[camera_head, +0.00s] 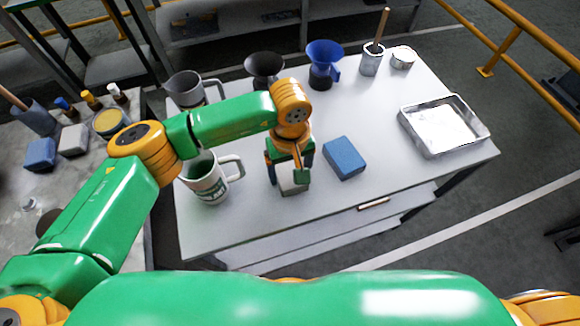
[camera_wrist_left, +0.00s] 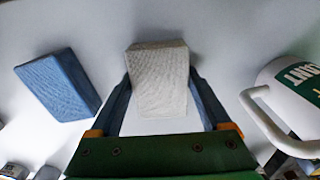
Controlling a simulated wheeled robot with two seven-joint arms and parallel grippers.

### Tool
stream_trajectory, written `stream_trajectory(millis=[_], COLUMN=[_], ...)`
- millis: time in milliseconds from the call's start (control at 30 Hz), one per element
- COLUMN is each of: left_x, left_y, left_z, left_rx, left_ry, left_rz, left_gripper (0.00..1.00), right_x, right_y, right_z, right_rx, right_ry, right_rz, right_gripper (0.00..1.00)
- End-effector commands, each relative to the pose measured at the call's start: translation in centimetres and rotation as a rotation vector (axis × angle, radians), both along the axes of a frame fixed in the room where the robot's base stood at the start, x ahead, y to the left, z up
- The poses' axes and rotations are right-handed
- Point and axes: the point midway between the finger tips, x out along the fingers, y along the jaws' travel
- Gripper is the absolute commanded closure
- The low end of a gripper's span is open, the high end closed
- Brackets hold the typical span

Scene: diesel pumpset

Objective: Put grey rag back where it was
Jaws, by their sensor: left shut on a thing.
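The grey rag (camera_head: 293,188) is a pale block-shaped cloth over the front middle of the white table (camera_head: 340,205). It also shows in the left wrist view (camera_wrist_left: 158,80), between the two fingers. My left gripper (camera_head: 289,178) points down and is shut on it. I cannot tell whether the rag touches the tabletop. A blue rag (camera_head: 344,158) lies just right of the gripper and shows at the left of the wrist view (camera_wrist_left: 57,86). My right gripper is not in view.
A white mug (camera_head: 207,185) stands close left of the gripper. A grey jug (camera_head: 186,88), black funnel (camera_head: 264,66) and blue funnel (camera_head: 323,58) stand behind. A metal tray (camera_head: 440,153) is at right. The left table holds a blue block (camera_head: 40,152) and a pale block (camera_head: 73,140).

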Motion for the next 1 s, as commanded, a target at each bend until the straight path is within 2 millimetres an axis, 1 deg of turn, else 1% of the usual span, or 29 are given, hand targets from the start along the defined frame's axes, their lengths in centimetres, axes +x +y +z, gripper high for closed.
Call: stream_trajectory(millis=[100, 133, 167, 200, 367, 467, 567, 667, 900, 1000], left_x=[0.0, 0.0, 0.0, 0.0, 0.0, 0.0, 0.1, 0.1, 0.1, 0.0], left_y=[0.0, 0.0, 0.0, 0.0, 0.0, 0.0, 0.0, 0.0, 0.0, 0.0], left_z=[-0.4, -0.3, -0.2, -0.2, -0.2, 0.3, 1.2, 3.3, 9.5, 11.2], left_rx=[0.000, 0.000, 0.000, 0.000, 0.000, 0.000, -0.002, -0.001, -0.001, 0.000], left_ry=[-0.001, 0.000, 0.000, 0.000, 0.000, 0.001, -0.004, -0.007, -0.006, -0.003], left_rz=[0.000, 0.000, 0.000, 0.000, 0.001, 0.001, 0.001, 0.000, 0.001, 0.002], left_gripper=[0.71, 0.11, 0.03, 0.00, 0.00, 0.00, 0.00, 0.00, 0.00, 0.00], right_x=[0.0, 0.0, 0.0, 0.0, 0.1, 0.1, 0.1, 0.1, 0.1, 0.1], right_y=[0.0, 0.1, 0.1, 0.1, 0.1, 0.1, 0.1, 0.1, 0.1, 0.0], right_z=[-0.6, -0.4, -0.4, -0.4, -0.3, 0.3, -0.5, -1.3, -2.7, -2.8], right_rx=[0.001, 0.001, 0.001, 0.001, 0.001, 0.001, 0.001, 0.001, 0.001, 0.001], right_ry=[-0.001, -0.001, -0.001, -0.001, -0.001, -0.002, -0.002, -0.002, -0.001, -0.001], right_rz=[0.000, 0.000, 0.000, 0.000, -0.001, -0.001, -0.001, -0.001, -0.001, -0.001], right_gripper=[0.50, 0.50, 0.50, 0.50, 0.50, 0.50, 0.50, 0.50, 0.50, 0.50])
